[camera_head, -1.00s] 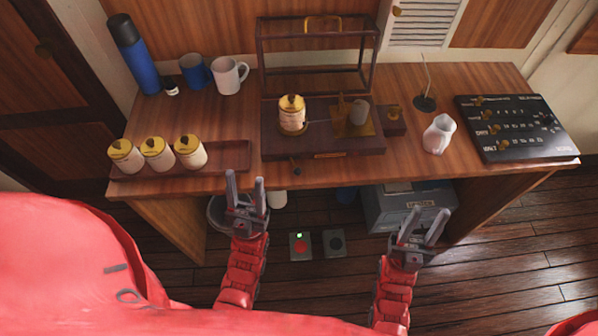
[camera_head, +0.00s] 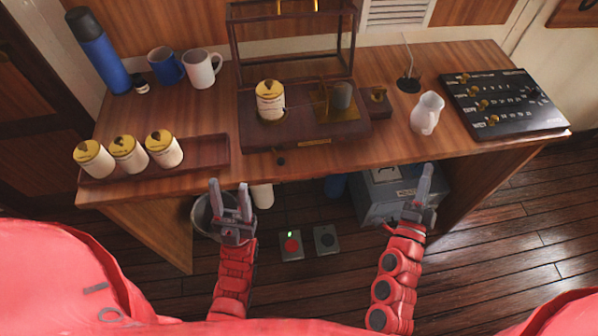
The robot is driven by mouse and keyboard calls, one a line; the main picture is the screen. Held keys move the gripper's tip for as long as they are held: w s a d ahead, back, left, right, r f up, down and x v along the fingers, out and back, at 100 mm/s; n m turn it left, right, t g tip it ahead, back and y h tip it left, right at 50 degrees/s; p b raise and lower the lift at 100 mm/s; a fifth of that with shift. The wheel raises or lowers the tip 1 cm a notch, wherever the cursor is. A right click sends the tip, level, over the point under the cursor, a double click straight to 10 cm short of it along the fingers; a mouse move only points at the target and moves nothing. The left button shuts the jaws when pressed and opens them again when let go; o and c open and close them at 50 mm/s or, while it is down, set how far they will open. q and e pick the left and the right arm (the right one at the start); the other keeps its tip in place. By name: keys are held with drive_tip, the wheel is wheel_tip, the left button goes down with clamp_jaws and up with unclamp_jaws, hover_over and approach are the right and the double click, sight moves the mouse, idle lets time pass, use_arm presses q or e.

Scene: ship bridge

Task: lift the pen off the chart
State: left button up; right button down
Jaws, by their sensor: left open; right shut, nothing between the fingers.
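A recording instrument with a dark wooden base (camera_head: 262,142) stands in the middle of the desk. On it is a white drum (camera_head: 270,105) with a yellow top; its white side looks like the chart. A thin arm seems to reach from the brass mechanism (camera_head: 325,107) toward the drum. The pen tip is too small to tell, nor whether it touches the chart. My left gripper (camera_head: 229,184) is open and empty, below and in front of the desk edge. My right gripper (camera_head: 424,172) is shut and empty, further right before the desk.
A tray (camera_head: 211,153) with three similar drums stands left. A blue flask (camera_head: 101,55), blue mug (camera_head: 164,66) and white mug (camera_head: 203,69) stand behind it. A glass-framed cover (camera_head: 235,50) rises behind the instrument. A white jug (camera_head: 427,112) and black panel (camera_head: 502,104) are right.

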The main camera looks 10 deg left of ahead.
drive_tip(key=a+f+y, duration=0.1)
drive_tip(key=a+y, duration=0.1)
drive_tip(key=a, duration=0.1)
drive_tip(key=a+f+g+y+b, duration=0.1)
drive_tip(key=a+f+y, duration=0.1)
drive_tip(key=a+y, duration=0.1)
drive_tip(key=a+f+g+y+b, duration=0.1)
drive_tip(key=a+f+y, duration=0.1)
drive_tip(key=a+y, duration=0.1)
drive_tip(key=shift+a+f, duration=0.15)
drive_tip(key=shift+a, duration=0.6)
drive_tip(key=s+a+r+n+g+y+b, duration=0.1)
drive_tip(key=s+a+g+y, duration=0.1)
drive_tip(key=a, duration=0.4)
drive_tip(key=s+a+r+n+g+y+b, duration=0.1)
drive_tip(key=s+a+n+g+y, duration=0.1)
drive_tip(key=s+a+y, duration=0.3)
drive_tip(key=a+y, duration=0.2)
drive_tip(key=shift+s+a+r+y, duration=0.15)
drive_tip(key=shift+s+a+y, duration=0.05)
drive_tip(key=shift+a+y, duration=0.1)
